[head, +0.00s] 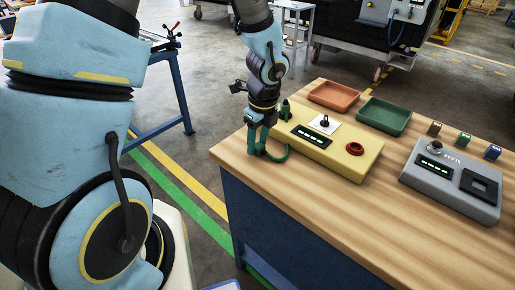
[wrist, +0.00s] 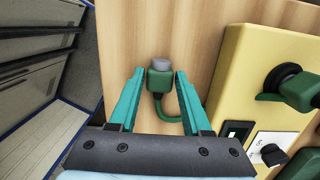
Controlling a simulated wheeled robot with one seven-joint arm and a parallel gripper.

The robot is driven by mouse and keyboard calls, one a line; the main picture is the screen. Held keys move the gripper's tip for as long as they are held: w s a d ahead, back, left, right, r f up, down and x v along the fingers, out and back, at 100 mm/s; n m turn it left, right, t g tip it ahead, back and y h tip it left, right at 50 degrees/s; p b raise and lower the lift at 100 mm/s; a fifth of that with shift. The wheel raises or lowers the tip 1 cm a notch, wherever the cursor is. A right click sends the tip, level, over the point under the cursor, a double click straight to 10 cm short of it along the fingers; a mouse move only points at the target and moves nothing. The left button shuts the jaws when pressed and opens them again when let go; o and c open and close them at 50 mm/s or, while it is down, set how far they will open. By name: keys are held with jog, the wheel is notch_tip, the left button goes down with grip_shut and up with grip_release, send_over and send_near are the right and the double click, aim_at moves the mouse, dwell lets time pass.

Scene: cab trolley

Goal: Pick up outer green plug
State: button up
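A green plug (wrist: 160,80) with a grey end sits on the wooden table beside the yellow box, near the table's edge. In the wrist view it is between the tips of my gripper's teal fingers (wrist: 160,73), with a small gap on each side. A green cable (wrist: 182,124) curves from it toward the yellow box; the cable (head: 279,156) also shows in the head view. My gripper (head: 257,151) is open, low at the table's left corner, and hides this plug in the head view. Another green plug (wrist: 302,91) is at the yellow box's black socket; it stands upright in the head view (head: 285,110).
The yellow box (head: 345,158) has a display, a knob and a red ring. An orange tray (head: 333,96) and a green tray (head: 384,116) lie behind it. A grey device (head: 452,188) and three small coloured blocks stand to the right. The front tabletop is clear.

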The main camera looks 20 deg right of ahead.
grip_shut()
dwell(0.4)
